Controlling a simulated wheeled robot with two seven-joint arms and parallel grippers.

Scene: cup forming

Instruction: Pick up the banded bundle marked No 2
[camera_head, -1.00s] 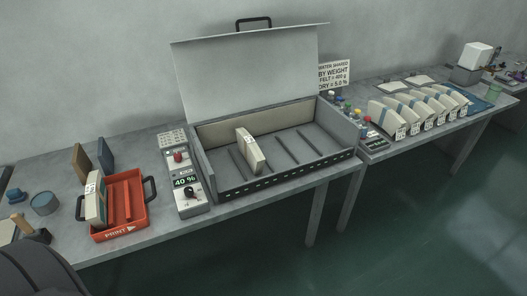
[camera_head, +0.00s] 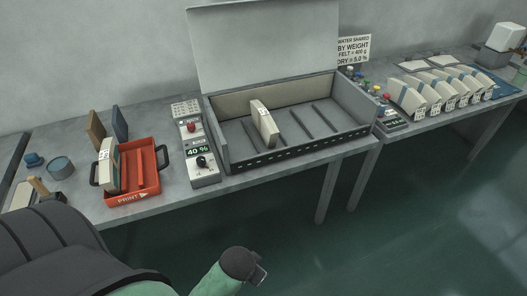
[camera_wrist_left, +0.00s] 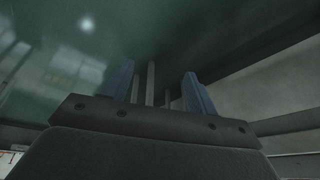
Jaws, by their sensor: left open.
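Several pale banded bundles are in the head view, and the numbers on their tags are too small to read. One bundle (camera_head: 108,165) stands in the red tray (camera_head: 152,188), with a white tag on top. Another bundle (camera_head: 264,124) stands in the open lidded box (camera_head: 349,108). A row of similar bundles (camera_head: 408,97) with blue bands lies on the right table. In the left wrist view my left gripper (camera_wrist_left: 159,82) is open, its blue fingers apart with no bundle between them. My right gripper is not in view.
A control panel (camera_head: 200,153) reading 40 % stands between the tray and the box. Two upright boards (camera_head: 120,124) stand behind the tray. A blue-grey pot (camera_head: 61,167) is at the left. A gap of green floor (camera_head: 350,235) lies before the tables.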

